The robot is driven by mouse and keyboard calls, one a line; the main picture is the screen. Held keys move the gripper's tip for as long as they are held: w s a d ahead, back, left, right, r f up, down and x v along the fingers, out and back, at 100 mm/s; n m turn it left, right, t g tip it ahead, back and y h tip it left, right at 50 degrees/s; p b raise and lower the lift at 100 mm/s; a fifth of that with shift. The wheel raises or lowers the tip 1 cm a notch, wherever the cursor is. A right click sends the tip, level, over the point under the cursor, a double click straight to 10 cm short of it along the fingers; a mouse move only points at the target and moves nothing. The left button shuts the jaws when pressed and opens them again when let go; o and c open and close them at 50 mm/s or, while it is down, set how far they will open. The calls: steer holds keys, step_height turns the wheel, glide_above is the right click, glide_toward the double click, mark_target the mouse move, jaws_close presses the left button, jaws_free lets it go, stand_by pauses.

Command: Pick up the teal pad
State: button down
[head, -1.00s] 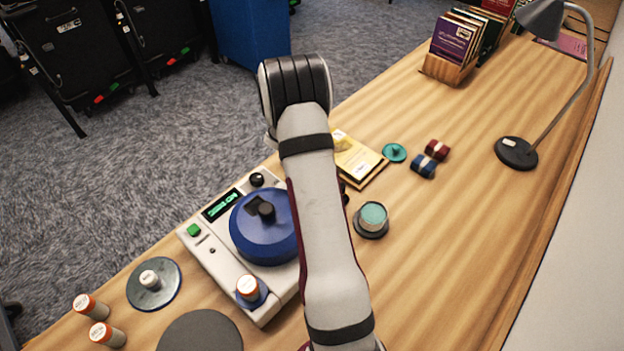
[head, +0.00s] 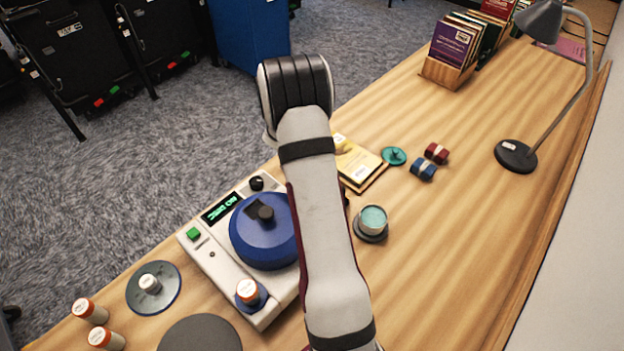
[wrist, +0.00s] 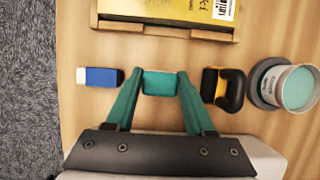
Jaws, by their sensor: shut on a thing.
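The teal pad (wrist: 159,84) is a small teal block in the wrist view, between the tips of my gripper (wrist: 159,76). My gripper's two teal fingers are shut on it, one on each side. The wooden desk is below; I cannot tell whether the pad still touches it. In the head view my arm hides both the gripper and the pad.
A yellow book in a wooden tray (wrist: 112,25) lies just beyond the pad. A blue-white eraser (wrist: 100,77) is left, a yellow-black object (wrist: 222,88) right, then a teal-topped jar (wrist: 298,88). A blue-lidded machine (head: 264,232) stands beside my arm.

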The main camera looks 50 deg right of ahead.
steer(key=r, duration=0.3)
steer(key=shift+s+d+r, duration=0.15)
steer(key=shift+s+r, duration=0.05)
steer(key=shift+s, duration=0.1)
steer(key=s+d+r, duration=0.3)
steer(key=s+r, duration=0.3)
steer(key=s, duration=0.4)
steer(key=shift+s+r, duration=0.15)
steer(key=shift+s, duration=0.2)
steer(key=c, duration=0.8)
jaws_free()
steer(key=shift+c, duration=0.2)
steer(key=c, duration=0.6)
steer(key=w+a+f, duration=0.1)
steer(key=w+f, duration=0.1)
steer(key=w, duration=0.1)
steer(key=w+a+f, duration=0.1)
steer(key=w+f, duration=0.1)
steer(key=w, duration=0.2)
steer(key=w+a+f, duration=0.1)
steer(key=w+f, duration=0.2)
steer(key=w, duration=0.1)
steer(key=shift+a, duration=0.1)
steer(key=shift+w+a+f, duration=0.1)
steer(key=shift+w+f, duration=0.1)
steer(key=shift+f, duration=1.75)
